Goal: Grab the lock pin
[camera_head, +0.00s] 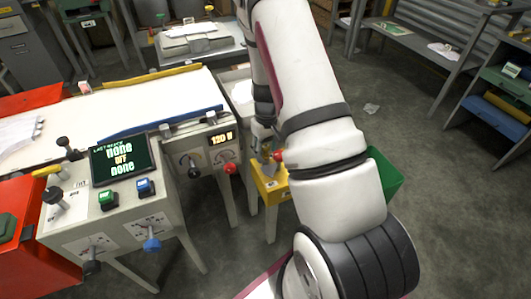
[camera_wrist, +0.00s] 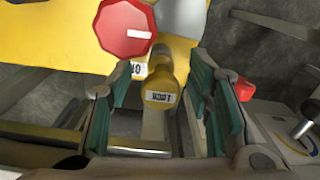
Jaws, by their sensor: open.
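My gripper (camera_wrist: 159,70) is open, with its green-padded fingers on either side of a short yellow peg in the wrist view. This yellow peg, which I take for the lock pin (camera_wrist: 160,75), has a rounded end and a small white label whose text I cannot read surely. I see no finger clearly closed on it. In the head view my gripper (camera_head: 264,142) is just above a yellow stand, partly hidden by my arm, and I cannot make out the pin there.
The yellow stand (camera_head: 268,192) carries a red knob (camera_wrist: 124,27) close to the peg. A control console (camera_head: 110,220) with a screen and a 120 V panel (camera_head: 208,160) is to the left. A green bin (camera_head: 386,174) is to the right. Open floor (camera_head: 440,200) lies further right.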

